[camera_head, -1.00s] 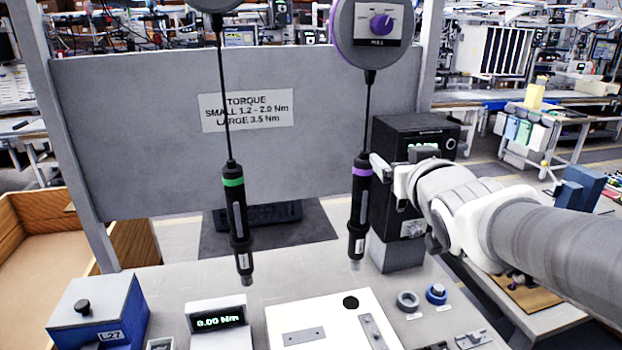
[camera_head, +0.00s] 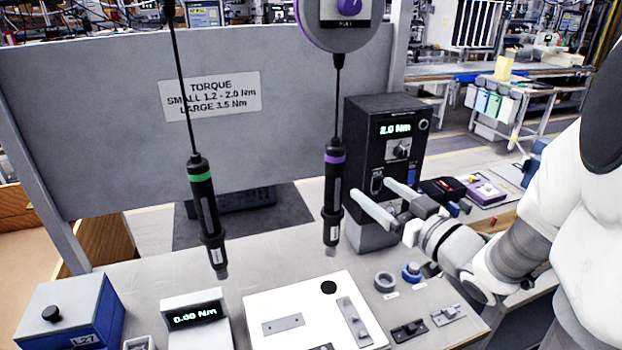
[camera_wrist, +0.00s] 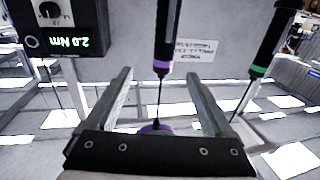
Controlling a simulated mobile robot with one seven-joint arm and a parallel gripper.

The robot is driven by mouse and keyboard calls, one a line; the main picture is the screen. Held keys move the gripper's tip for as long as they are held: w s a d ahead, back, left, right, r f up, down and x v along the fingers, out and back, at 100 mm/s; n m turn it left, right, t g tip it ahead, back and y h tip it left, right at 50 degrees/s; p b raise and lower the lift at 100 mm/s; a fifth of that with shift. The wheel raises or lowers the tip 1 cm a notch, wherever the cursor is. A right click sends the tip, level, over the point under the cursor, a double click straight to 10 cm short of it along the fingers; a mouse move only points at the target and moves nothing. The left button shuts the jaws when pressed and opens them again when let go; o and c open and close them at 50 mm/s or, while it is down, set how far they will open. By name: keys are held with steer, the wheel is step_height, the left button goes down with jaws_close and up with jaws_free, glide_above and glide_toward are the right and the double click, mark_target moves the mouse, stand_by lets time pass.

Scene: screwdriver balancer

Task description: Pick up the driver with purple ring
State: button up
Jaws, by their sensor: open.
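The driver with the purple ring (camera_head: 334,192) hangs upright on a cable, black with a grey tip. My gripper (camera_head: 374,192) is to its right, its two fingers spread and pointing at it, with nothing between them. In the wrist view, which looks upside down, the purple-ring driver (camera_wrist: 165,38) lines up with the space between the fingers of my gripper (camera_wrist: 158,76). I cannot tell the exact gap to the driver. A second driver with a green ring (camera_head: 206,215) hangs farther left, slightly tilted.
A black controller box reading 2.0 Nm (camera_head: 378,135) stands behind my gripper. A white plate (camera_head: 290,305) with metal parts lies below the drivers. A torque display (camera_head: 196,318) and a blue box (camera_head: 75,315) are at front left. A grey panel (camera_head: 100,120) stands behind.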

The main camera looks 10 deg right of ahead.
mark_target(343, 166)
steer(key=p+x, duration=0.1)
steer(key=x, duration=1)
steer(key=shift+w+r+p, duration=0.1)
steer(key=shift+p, duration=0.2)
steer(key=w+a, duration=0.1)
steer(key=w+a+p, duration=0.1)
steer(key=w, duration=0.1)
steer(key=shift+w+a+r, duration=0.25)
steer(key=shift+w+r, duration=0.05)
steer(key=shift+r, duration=0.1)
steer(key=shift+w+a, duration=0.15)
steer(key=shift+w, duration=0.35)
jaws_close()
